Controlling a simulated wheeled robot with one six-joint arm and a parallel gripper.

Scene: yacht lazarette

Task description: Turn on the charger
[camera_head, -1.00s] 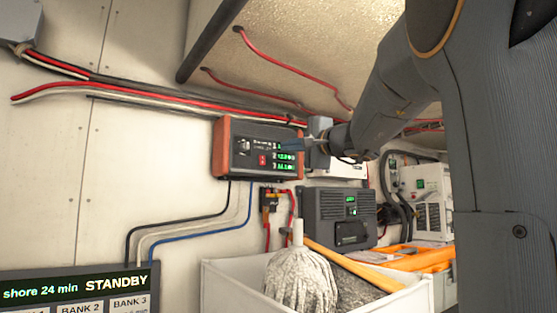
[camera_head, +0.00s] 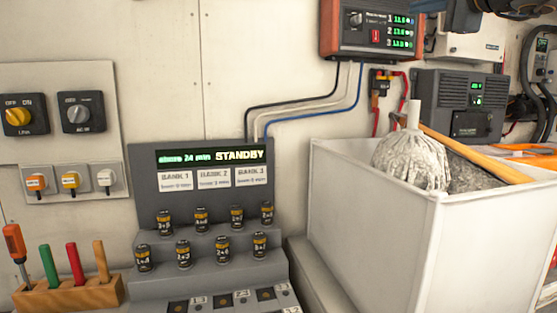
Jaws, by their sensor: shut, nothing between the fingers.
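A black unit with orange-red ends (camera_head: 371,45) hangs on the wall at the top edge, partly cut off; it is probably the charger. Its face has a dark knob, a red switch and three lit green readings numbered 1 to 3. The switch's position is too small to tell. My gripper (camera_head: 422,5) is at the top edge, just right of the unit in the picture, shut and empty. It is partly out of frame, and I cannot tell whether it touches the unit. A display panel (camera_head: 212,160) at lower left reads "shore 24 min STANDBY" above bank labels 1 to 3.
A white bin (camera_head: 375,225) with a mop head (camera_head: 412,160) stands at right. A dark grey unit (camera_head: 445,95) is behind it. Rotary switches (camera_head: 58,115) are on the left wall. A tool rack (camera_head: 70,292) and stepped stand with labelled cylinders (camera_head: 215,275) are below.

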